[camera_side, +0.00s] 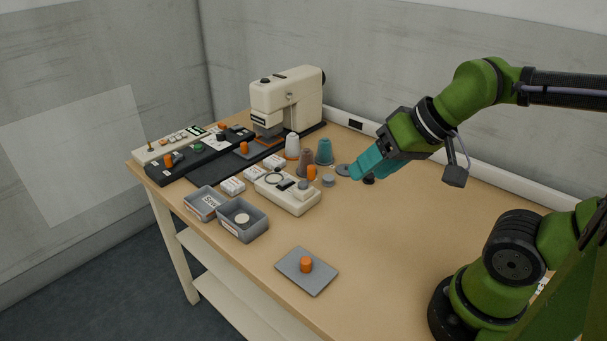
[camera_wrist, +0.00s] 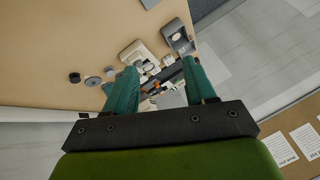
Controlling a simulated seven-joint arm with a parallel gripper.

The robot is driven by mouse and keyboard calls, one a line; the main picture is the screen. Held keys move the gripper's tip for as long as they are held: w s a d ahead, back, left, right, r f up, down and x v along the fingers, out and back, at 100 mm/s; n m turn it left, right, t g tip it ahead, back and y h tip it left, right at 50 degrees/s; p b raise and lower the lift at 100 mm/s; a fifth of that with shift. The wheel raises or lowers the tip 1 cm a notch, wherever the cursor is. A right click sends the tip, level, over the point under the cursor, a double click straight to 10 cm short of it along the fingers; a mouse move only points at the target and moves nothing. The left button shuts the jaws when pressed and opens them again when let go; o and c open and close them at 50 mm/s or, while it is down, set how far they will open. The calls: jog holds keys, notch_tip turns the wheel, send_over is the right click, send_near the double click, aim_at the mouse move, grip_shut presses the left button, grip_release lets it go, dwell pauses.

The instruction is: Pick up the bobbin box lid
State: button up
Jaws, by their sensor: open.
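The bobbin box lid (camera_side: 290,263) is a flat grey plate with an orange knob (camera_side: 306,265) standing on it. It lies flat on the table near the front edge in the side view. In the wrist view only a grey piece of it (camera_wrist: 149,3) seems to show at the top edge. An open grey box (camera_side: 242,219) with a pale round thing inside stands left of the lid; it also shows in the wrist view (camera_wrist: 178,37). My gripper (camera_side: 362,171) has teal fingers, open and empty in the wrist view (camera_wrist: 160,72), above the table's back part, well away from the lid.
A sewing machine (camera_side: 287,101) stands at the back left. Thread cones (camera_side: 324,152), a cream device (camera_side: 288,192), small white boxes and a second grey box (camera_side: 205,203) crowd the left. Dark round pieces lie below my gripper. The table (camera_side: 400,240) right of the lid is clear.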

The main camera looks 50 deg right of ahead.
aim_at(306, 260)
jog(key=w+a+f+n+g+h, duration=0.2)
jog(key=w+a+f+n+g, duration=0.4)
jog(key=w, duration=0.3)
jog(key=shift+g, duration=0.5)
jog(key=f, duration=0.5)
jog(key=a+f, duration=0.1)
jog(key=f, duration=1)
jog(key=shift+s+a+f, duration=0.15)
jog(key=shift+s+a, duration=0.05)
jog(key=shift+s, duration=0.05)
grip_shut()
